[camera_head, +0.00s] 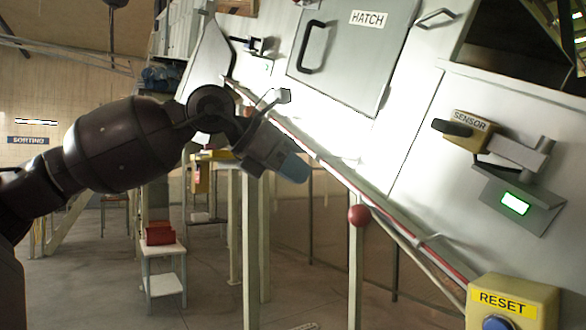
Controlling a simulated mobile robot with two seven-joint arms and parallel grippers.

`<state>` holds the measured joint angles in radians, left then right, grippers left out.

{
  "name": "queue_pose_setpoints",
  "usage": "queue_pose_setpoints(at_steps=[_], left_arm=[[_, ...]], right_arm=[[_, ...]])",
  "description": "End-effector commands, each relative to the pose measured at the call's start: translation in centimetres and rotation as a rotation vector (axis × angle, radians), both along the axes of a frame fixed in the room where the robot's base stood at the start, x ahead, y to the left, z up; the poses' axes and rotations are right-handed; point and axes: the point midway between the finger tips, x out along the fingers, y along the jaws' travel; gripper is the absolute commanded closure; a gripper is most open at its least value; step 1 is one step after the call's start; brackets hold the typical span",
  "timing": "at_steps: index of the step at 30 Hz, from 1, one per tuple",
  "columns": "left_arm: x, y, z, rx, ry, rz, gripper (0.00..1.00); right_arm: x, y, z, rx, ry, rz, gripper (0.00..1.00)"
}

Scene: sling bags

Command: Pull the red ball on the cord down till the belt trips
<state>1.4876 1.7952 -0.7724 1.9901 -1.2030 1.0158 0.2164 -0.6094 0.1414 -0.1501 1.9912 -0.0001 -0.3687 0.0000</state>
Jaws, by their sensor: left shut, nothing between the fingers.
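The red ball (359,215) hangs just below the slanted lower edge of the big white machine housing, right of the picture's middle. A red cord (447,263) runs along that edge, sloping down to the right. My left gripper (293,167) is shut and empty. In the picture it is up and left of the red ball, clear of it, and it overlaps part of the cord line. A second small reddish ball (248,112) shows partly behind my left wrist. My right gripper is out of view.
The housing carries a hatch (352,60) with a black handle, a yellow sensor (470,128), a box with a lit green display (515,203), and a yellow reset box (512,300) at the lower right. Pale support posts (356,270) stand below. A red bin (160,234) sits on a stand.

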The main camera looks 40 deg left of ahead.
Motion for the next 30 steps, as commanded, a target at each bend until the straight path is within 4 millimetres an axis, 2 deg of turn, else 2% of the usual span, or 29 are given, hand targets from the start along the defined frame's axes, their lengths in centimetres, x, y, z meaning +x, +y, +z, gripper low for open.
queue_pose_setpoints(at_steps=[15,21,30], left_arm=[[6.2,-3.8,-4.7,-0.001,0.000,-0.003,1.00],[7.3,-4.3,-5.6,-0.003,0.001,-0.001,1.00],[7.6,-4.4,-5.8,-0.002,0.000,0.000,1.00]], right_arm=[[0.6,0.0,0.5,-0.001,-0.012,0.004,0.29],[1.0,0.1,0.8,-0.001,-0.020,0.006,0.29],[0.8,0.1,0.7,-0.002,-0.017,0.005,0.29]])
